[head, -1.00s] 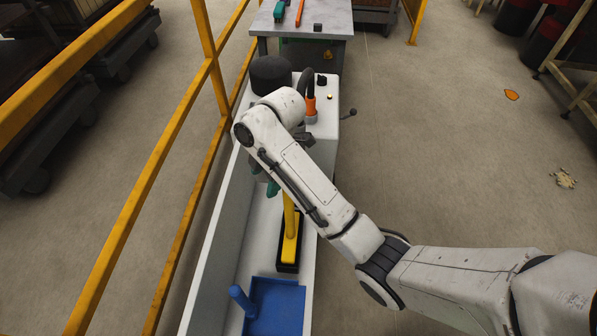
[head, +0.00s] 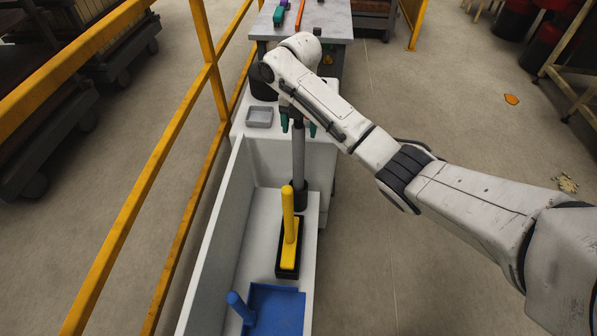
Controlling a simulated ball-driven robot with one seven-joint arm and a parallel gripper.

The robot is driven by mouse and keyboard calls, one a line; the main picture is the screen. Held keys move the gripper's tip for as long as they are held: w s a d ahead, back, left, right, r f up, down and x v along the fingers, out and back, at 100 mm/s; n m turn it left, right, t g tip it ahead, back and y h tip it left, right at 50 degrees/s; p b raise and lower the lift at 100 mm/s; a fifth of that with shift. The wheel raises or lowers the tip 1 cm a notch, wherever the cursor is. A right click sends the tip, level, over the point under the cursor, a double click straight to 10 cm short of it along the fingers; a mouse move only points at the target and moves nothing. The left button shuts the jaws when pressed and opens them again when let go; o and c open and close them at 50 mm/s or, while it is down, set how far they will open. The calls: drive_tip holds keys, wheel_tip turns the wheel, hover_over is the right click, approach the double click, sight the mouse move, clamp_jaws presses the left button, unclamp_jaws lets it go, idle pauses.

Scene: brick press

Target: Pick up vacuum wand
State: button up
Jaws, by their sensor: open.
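A grey tube with a black foot, which looks like the vacuum wand (head: 298,155), stands upright at the far end of the white trough. My gripper (head: 298,126) is at the upper part of this tube, pointing down. Its teal fingertips show to the left and right of the tube, apart from each other. The gripper is open. I cannot tell whether either finger touches the tube.
A yellow-handled tool with a black base (head: 288,240) stands just nearer in the trough. A blue dustpan-like tray (head: 275,308) lies at the near end. A small grey dish (head: 259,117) sits on the white cabinet. A yellow railing (head: 165,150) runs along the left.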

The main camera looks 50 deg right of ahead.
sight(298, 139)
drive_tip(key=shift+w+f+p, duration=0.15)
drive_tip(key=shift+f+p, duration=0.15)
drive_tip(key=shift+f, duration=2.5)
drive_tip(key=c, duration=1.1)
drive_tip(key=shift+r, duration=0.15)
drive_tip(key=shift+c, duration=0.2)
